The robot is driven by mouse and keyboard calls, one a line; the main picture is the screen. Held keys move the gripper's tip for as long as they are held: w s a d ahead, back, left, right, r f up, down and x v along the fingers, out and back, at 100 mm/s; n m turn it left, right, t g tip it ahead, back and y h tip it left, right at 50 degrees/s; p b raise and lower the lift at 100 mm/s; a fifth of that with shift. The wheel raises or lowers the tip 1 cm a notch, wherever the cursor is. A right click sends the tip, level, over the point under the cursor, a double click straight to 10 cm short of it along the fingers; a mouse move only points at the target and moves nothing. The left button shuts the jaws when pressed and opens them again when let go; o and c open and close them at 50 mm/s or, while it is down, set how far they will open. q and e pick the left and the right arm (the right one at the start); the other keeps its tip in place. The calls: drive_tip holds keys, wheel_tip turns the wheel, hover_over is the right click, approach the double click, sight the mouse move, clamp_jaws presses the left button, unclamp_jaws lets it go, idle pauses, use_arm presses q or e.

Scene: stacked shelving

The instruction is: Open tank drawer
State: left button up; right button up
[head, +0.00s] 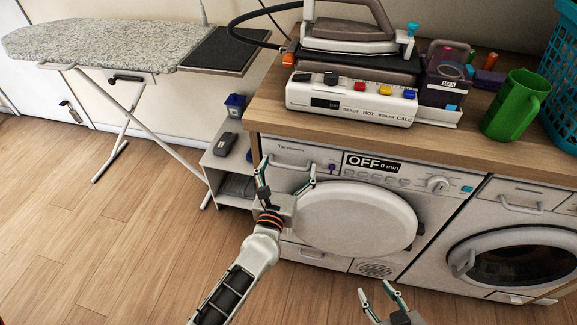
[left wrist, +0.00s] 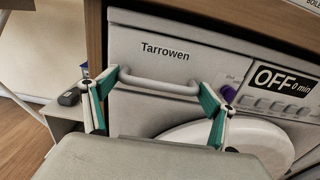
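The tank drawer (head: 284,149) is the panel at the upper left of the white dryer. It looks closed, flush with the dryer front. Its bar handle (left wrist: 160,86) runs across below the "Tarrowen" label in the left wrist view. My left gripper (head: 288,169) is open in front of the drawer, its fingers spread wide toward the two ends of the handle. Whether the fingertips touch the handle, I cannot tell. My right gripper (head: 376,290) is open and empty, low in front of the dryer.
The dryer's round door (head: 355,218) is shut. A washing machine (head: 525,240) stands to its right. The wooden counter (head: 440,150) above carries an iron station (head: 350,100), a green jug (head: 517,105) and a blue basket (head: 563,75). A small shelf (head: 228,160) stands left of the dryer.

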use_arm(q)
drive_tip(key=c, duration=0.5)
drive_tip(key=shift+s, duration=0.35)
drive_tip(key=s+a+b, duration=0.1)
drive_tip(key=s+a, duration=0.1)
drive_tip(key=s, duration=1.1)
drive_tip(key=s+a+b, duration=0.1)
drive_tip(key=s+a, duration=0.1)
drive_tip(key=s, duration=1.1)
drive_tip(key=shift+s+b, duration=0.3)
drive_tip(key=shift+b, duration=0.05)
use_arm(e)
drive_tip(key=shift+w+d+f, duration=0.15)
drive_tip(key=shift+d+f, duration=0.05)
drive_tip(key=shift+f, duration=0.2)
drive_tip(key=shift+w+d+f, duration=0.15)
drive_tip(key=shift+f, duration=0.25)
use_arm(q)
drive_tip(key=o, duration=1.3)
use_arm(e)
drive_tip(key=shift+s+f, duration=0.1)
use_arm(q)
drive_tip(key=shift+s+a, duration=0.1)
use_arm(e)
drive_tip(key=shift+s+f, duration=0.1)
drive_tip(key=shift+s, duration=0.05)
